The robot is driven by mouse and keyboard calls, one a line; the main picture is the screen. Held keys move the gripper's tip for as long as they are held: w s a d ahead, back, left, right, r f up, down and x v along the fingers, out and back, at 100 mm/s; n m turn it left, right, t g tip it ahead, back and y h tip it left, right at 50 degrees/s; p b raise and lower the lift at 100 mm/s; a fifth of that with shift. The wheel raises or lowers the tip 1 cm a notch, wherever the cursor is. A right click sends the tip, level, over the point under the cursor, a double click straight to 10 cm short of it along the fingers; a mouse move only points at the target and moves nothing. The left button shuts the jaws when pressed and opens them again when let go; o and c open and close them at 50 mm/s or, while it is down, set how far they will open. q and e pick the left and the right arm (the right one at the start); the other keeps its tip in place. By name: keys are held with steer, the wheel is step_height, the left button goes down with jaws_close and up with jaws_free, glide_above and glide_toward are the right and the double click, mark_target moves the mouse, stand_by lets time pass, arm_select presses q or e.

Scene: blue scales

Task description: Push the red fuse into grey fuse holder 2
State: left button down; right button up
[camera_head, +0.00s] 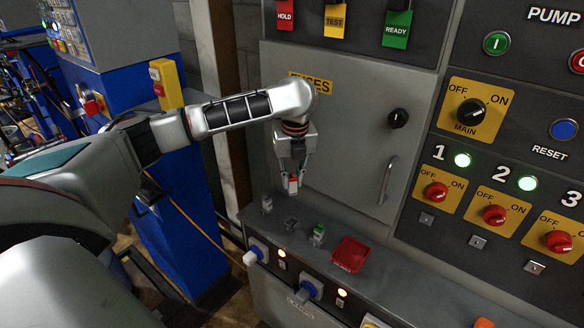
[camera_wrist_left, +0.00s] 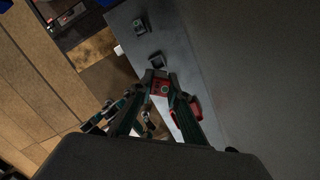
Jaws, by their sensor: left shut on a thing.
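My left gripper (camera_head: 292,186) points down above the grey ledge and is shut on the red fuse (camera_head: 293,184). The fuse also shows between the fingertips in the left wrist view (camera_wrist_left: 160,88). It is held above the ledge, apart from the holders. A grey fuse holder (camera_head: 266,204) stands at the left end of the ledge. A second, dark grey holder (camera_head: 292,223) sits to its right, nearly below the gripper; it also shows just past the fuse in the wrist view (camera_wrist_left: 157,60). I cannot read any numbers on the holders. My right gripper is not in view.
A green fuse (camera_head: 318,232) stands in a place right of the dark holder, with a red tray (camera_head: 350,254) beyond it. Behind is the closed grey fuse door (camera_head: 345,110) with its handle (camera_head: 387,180). Blue knobs (camera_head: 308,288) stick out of the panel below the ledge.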

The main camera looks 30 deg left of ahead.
mark_target(292, 189)
arm_select(q)
step_height(292, 189, down, 4)
steer(key=m, duration=0.5)
steer(key=shift+t+h, duration=0.3)
steer(key=shift+h, duration=0.1)
step_height(292, 189, down, 3)
steer(key=m, duration=0.5)
steer(key=shift+a+h, duration=0.15)
steer(key=shift+h, duration=0.25)
steer(key=shift+f, duration=0.15)
